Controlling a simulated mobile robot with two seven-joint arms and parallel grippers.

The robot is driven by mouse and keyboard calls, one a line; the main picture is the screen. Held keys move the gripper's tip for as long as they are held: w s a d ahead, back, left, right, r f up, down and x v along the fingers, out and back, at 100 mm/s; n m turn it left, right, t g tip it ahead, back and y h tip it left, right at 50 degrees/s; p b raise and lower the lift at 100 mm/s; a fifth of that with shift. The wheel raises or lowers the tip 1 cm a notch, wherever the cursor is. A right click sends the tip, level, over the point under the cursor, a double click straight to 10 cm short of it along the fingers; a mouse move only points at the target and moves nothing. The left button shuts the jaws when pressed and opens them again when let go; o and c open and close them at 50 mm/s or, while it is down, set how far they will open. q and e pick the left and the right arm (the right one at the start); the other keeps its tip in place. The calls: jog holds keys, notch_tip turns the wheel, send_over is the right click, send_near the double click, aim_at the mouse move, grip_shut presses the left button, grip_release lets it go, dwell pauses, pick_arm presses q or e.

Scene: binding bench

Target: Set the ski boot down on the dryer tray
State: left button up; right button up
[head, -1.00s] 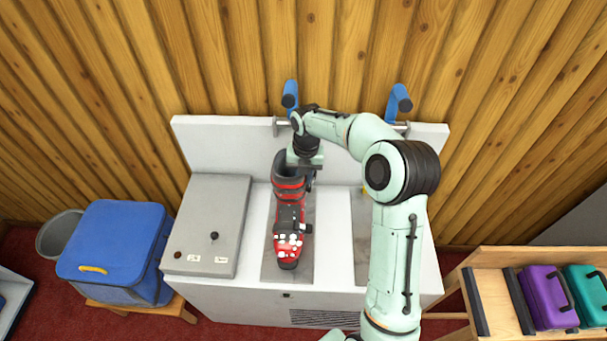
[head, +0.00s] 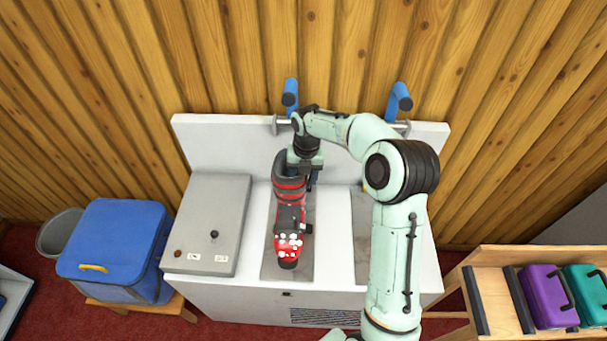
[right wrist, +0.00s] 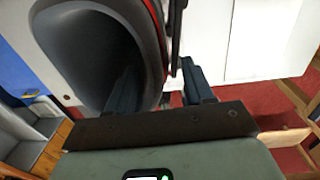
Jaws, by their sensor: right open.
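The red and black ski boot (head: 290,188) stands on the left grey dryer tray (head: 272,264), its white-dotted toe facing the front; its sole contact is hidden from above. My right gripper (head: 308,174) is at the top of the boot's cuff, at the back of the tray. In the right wrist view the dark boot opening (right wrist: 95,50) fills the upper left. There my right gripper (right wrist: 163,78) is open, with one finger in the opening and the other outside the cuff, the cuff wall between them. My left gripper is not in view.
A grey control box (head: 208,215) is left of the tray. A second grey tray (head: 361,235) is partly behind my right arm. Two blue-topped posts (head: 291,92) rise at the back panel. A blue cooler (head: 115,245) is left, a wooden rack (head: 500,300) with cases right.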

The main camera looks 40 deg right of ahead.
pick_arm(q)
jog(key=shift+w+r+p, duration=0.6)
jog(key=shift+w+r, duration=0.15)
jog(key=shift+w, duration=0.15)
pick_arm(e)
notch_tip(320, 180, up, 14)
jog(key=shift+s+d+f, duration=0.2)
jog(key=shift+f, duration=0.05)
